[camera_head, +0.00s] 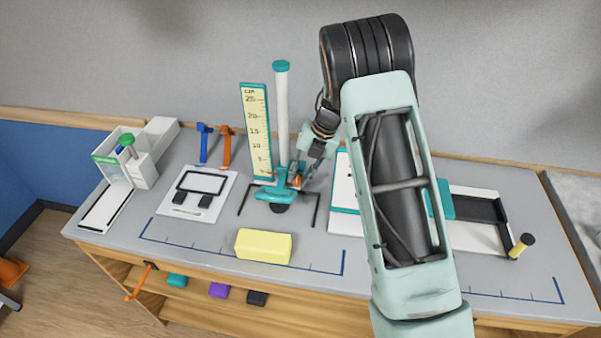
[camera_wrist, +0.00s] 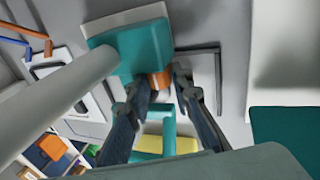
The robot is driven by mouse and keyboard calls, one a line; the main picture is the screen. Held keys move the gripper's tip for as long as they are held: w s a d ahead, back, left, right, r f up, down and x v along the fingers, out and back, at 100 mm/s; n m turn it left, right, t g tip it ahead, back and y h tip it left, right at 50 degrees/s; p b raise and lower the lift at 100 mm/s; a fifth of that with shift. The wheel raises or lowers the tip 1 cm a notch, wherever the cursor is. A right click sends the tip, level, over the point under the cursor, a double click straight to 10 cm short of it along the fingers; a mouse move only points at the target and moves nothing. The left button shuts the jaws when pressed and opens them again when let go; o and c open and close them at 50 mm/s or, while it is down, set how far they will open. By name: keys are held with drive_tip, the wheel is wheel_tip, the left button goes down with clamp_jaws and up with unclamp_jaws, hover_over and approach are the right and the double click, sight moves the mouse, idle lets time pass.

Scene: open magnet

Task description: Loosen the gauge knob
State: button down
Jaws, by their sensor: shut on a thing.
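The gauge stands on the table with a white post (camera_head: 282,115), a teal cap and a pale yellow ruler (camera_head: 257,130). A teal clamp block (camera_head: 271,193) sits low on the post. The orange gauge knob (camera_head: 297,181) is on the block's right side, partly hidden by my gripper (camera_head: 303,178). In the wrist view the knob (camera_wrist: 159,80) lies between the two fingertips of my gripper (camera_wrist: 161,83), beside the teal block (camera_wrist: 132,47). My gripper is shut on the knob. Whether the knob has turned cannot be told.
A yellow block (camera_head: 263,246) lies in front of the gauge. A white tray with a black frame (camera_head: 199,191) is to the left, with blue and orange tools (camera_head: 203,143) behind. A white board with teal edging (camera_head: 344,190) is close on the right, partly behind my arm.

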idle(0.4)
drive_tip(key=c, duration=1.7)
unclamp_jaws()
drive_tip(key=shift+r, duration=0.1)
drive_tip(key=shift+v, duration=3.9)
drive_tip(key=shift+a, duration=0.1)
